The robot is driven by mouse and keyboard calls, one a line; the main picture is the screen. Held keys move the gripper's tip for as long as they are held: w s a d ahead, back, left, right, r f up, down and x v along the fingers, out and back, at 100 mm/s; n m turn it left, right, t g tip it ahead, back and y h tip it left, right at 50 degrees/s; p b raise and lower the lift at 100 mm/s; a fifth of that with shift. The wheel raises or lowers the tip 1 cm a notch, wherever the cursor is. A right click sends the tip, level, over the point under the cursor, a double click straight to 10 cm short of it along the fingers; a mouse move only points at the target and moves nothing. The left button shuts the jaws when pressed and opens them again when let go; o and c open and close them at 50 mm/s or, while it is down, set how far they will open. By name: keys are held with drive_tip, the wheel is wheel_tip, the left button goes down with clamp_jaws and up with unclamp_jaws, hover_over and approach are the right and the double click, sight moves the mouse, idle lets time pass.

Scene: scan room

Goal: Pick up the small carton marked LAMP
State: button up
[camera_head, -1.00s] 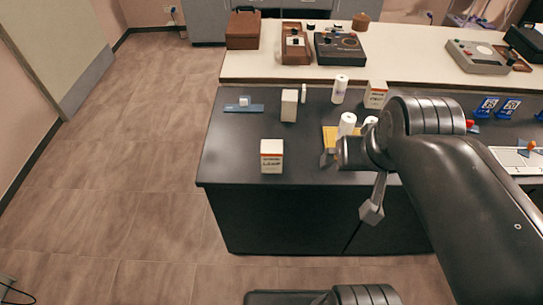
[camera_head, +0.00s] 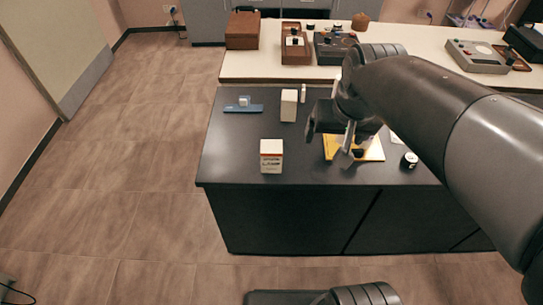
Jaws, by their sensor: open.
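The small carton marked LAMP (camera_head: 271,157) stands upright near the front left edge of the dark counter (camera_head: 228,160). It is white with an orange-red band near the top and dark lettering. My gripper (camera_head: 342,142) is to the right of the carton, above a yellow mat, and is apart from the carton. Its jaws are open, and I see nothing held in them. My arm and wrist partly hide the mat and the things behind it.
A taller pale carton (camera_head: 289,105) and a small white bottle (camera_head: 303,93) stand behind. A blue tray (camera_head: 243,109) lies at back left. The yellow mat (camera_head: 373,150) lies under my gripper; a small dark round can (camera_head: 409,160) is right of it. Counter around the LAMP carton is clear.

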drive_tip(key=w+a+f+g, duration=0.2)
drive_tip(key=w+a+f, duration=0.4)
drive_tip(key=w, duration=0.4)
drive_tip(key=g, duration=0.2)
approach(271, 157)
drive_tip(key=w+f, duration=0.2)
drive_tip(key=shift+w+f, duration=0.3)
drive_tip(key=shift+w, duration=0.1)
drive_tip(key=shift+a+f, duration=0.1)
drive_tip(key=shift+f, duration=0.25)
wheel_tip(271, 157, down, 10)
drive_tip(key=shift+f, duration=0.25)
drive_tip(key=shift+c, duration=0.6)
drive_tip(key=c, duration=1)
drive_tip(key=shift+r, duration=0.1)
